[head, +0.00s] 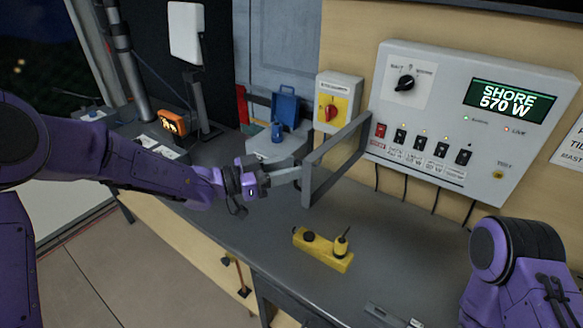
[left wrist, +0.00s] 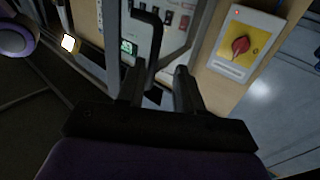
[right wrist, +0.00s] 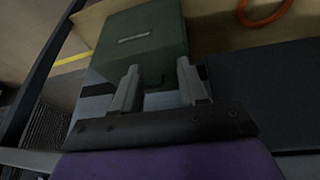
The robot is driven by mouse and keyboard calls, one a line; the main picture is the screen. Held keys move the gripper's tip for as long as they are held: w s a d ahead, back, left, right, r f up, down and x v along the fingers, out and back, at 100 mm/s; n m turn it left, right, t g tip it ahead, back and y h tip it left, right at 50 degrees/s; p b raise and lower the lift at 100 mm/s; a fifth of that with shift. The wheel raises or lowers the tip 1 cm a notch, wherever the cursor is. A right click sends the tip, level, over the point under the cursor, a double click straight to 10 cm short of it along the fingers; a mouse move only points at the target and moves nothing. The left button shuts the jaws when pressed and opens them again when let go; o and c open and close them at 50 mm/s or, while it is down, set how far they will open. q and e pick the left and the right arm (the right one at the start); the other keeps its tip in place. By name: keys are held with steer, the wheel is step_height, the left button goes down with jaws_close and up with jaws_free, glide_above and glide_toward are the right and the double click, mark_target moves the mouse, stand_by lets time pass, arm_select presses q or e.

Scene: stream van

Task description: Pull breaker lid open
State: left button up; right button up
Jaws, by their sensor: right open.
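The breaker lid (head: 307,187) is a grey rectangular frame. It stands swung out from the white power panel (head: 400,115), at the left of the row of breakers (head: 432,146), which is uncovered. My left gripper (head: 296,172) is at the lid's free outer edge. In the left wrist view, a dark bent handle (left wrist: 154,58) reaches between the fingers of my left gripper (left wrist: 158,88); a gap shows beside the right finger, so it looks open around the handle. My right gripper (right wrist: 160,85) is open and empty, in front of a dark green box (right wrist: 142,42); it is outside the head view.
A yellow block with dark knobs (head: 322,252) lies on the grey worktop (head: 375,240). A red rotary switch on yellow (head: 333,112) is on the wall left of the panel. A blue case (head: 286,105) and orange device (head: 173,122) stand further left. Black cables hang under the panel.

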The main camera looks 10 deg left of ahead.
arm_select(q)
steer(key=b+v, duration=0.2)
steer(key=v, duration=0.7)
